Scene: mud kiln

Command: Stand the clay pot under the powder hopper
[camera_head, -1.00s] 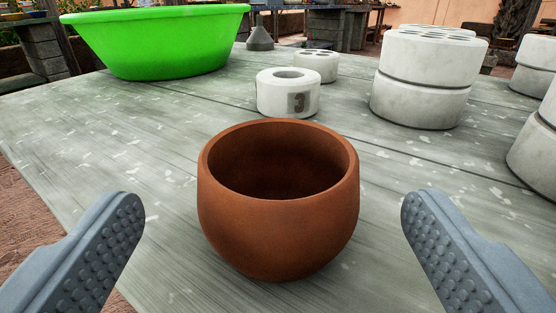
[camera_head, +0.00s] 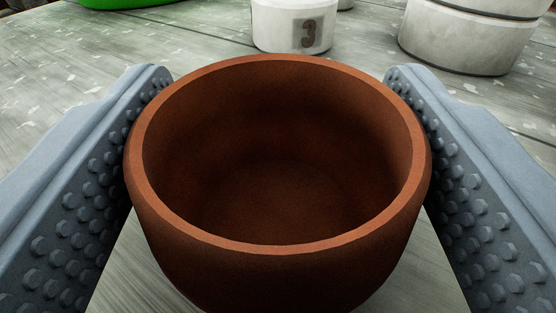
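The clay pot (camera_head: 280,278) is a round, reddish-brown, open-topped vessel. It stands upright in the middle of the camera view, and its inside looks empty. My gripper (camera_head: 280,72) has one grey, studded finger on each side of the pot. Both fingers lie against the pot's wall at its widest part, with no gap showing, so my gripper looks shut on it. The pot's base is out of frame, so I cannot tell whether it rests on the table. The powder hopper is not in view.
The pot is over a weathered grey wooden table (camera_head: 200,40). A pale cylinder marked 3 (camera_head: 275,28) stands just beyond the pot. Stacked pale cylinders (camera_head: 460,45) stand at the far right. A green tub (camera_head: 125,3) shows at the top left edge. The table's left part is bare.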

